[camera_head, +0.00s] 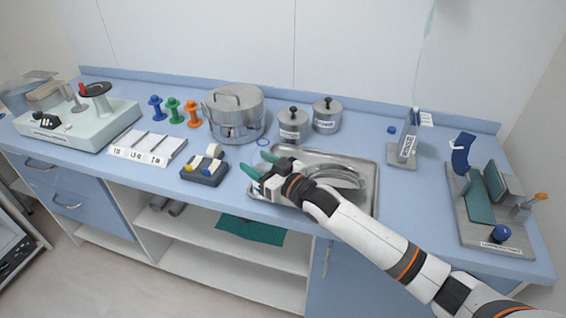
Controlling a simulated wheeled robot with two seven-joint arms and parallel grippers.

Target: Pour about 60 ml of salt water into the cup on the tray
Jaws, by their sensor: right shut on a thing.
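My right gripper (262,166) reaches in from the lower right to the left end of the metal tray (368,200). Its two green fingertips stand a little apart. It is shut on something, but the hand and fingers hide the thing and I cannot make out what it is. A shiny curved metal dish (345,177) lies on the tray, partly behind my right arm. I cannot make out a cup or a salt water container on the tray. My left gripper is not in view.
Two small labelled lidded pots (293,125) and a large steel pot (236,112) stand behind the tray. A dark block with rolls (204,171) is to its left. A labelled stand (406,145) and a grey board (487,225) are to the right.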

